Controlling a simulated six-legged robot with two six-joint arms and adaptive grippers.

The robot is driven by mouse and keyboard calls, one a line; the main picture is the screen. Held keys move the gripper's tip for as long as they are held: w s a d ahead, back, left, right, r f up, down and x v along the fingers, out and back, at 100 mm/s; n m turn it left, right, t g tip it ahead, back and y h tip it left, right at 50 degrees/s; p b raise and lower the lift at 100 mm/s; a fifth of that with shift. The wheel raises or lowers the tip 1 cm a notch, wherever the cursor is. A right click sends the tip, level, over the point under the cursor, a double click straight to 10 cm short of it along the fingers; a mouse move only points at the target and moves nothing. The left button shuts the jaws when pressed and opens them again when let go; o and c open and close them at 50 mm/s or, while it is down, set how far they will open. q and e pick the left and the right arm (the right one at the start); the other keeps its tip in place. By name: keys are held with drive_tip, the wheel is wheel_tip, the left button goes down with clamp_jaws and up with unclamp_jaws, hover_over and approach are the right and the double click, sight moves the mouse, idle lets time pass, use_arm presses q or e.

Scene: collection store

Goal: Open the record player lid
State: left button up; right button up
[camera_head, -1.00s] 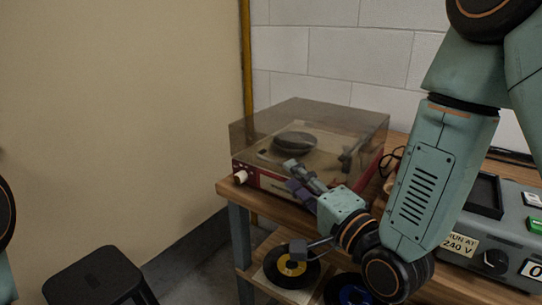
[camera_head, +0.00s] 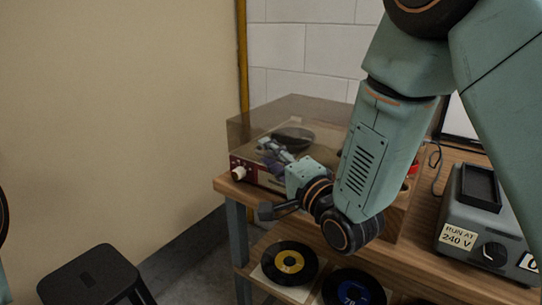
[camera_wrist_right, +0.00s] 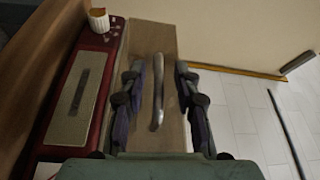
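The record player (camera_head: 262,181) stands on the wooden bench, with a red body and a white knob (camera_head: 238,172) at its front left. Its smoky see-through lid (camera_head: 290,104) is down over the platter. In the right wrist view a curved metal handle (camera_wrist_right: 158,92) runs along the lid's front face. My right gripper (camera_head: 272,148) is at the front of the player. In the wrist view its open fingers (camera_wrist_right: 160,98) stand one on each side of the handle, with gaps visible. My left gripper is out of view.
The bench (camera_head: 226,187) has a lower shelf with a yellow-label record (camera_head: 290,262) and a blue-label one (camera_head: 352,291). A grey voltage unit (camera_head: 480,217) stands to the right. A black stool (camera_head: 88,275) is at lower left. A block wall is behind.

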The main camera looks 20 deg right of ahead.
drive_tip(key=shift+w+a+f, duration=0.1)
drive_tip(key=shift+w+a, duration=0.05)
drive_tip(key=shift+w, duration=0.05)
drive_tip(key=c, duration=0.5)
clamp_jaws()
